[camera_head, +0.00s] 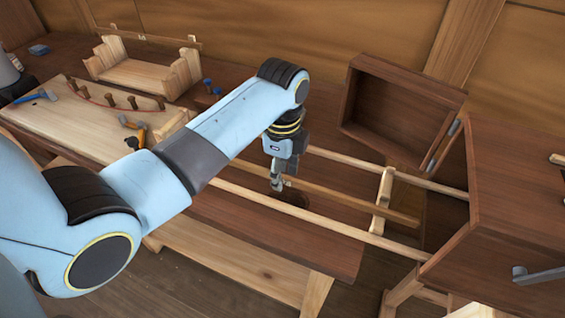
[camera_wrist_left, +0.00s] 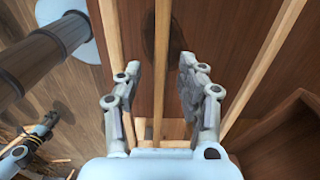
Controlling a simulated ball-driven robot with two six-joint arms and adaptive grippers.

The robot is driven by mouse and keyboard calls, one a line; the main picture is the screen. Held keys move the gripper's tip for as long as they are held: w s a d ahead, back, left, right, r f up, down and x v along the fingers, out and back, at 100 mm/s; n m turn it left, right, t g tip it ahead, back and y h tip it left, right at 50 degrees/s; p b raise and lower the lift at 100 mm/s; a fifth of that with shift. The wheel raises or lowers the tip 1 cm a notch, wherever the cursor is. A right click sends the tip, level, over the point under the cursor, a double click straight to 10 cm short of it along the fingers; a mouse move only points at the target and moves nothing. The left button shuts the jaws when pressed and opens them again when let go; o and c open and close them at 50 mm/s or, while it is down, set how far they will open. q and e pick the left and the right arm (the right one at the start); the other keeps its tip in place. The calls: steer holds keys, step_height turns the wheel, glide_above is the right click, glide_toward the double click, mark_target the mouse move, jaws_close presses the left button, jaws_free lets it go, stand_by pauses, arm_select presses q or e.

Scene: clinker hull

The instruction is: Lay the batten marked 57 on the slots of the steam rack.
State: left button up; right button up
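Three long thin battens or rails run toward the brown box at the right. The middle strip (camera_head: 340,195) is darker than the pale back rail (camera_head: 390,173) and pale front rail (camera_head: 330,223). The middle strip's right part rests on a pale crosspiece (camera_head: 383,203), which looks like part of the steam rack. No mark 57 is readable on any strip. My left gripper (camera_head: 277,184) points down at the middle strip. In the wrist view my left gripper (camera_wrist_left: 160,65) is open, its fingers apart on both sides of the middle strip (camera_wrist_left: 160,90), with gaps.
The brown box (camera_head: 510,200) stands at the right, with an open box-like lid or tray (camera_head: 400,110) behind. A board with pegs (camera_head: 90,115) and a pale slatted trough (camera_head: 145,72) lie at the left.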

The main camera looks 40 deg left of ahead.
arm_select(q)
step_height(320, 180, up, 12)
stand_by(0.5)
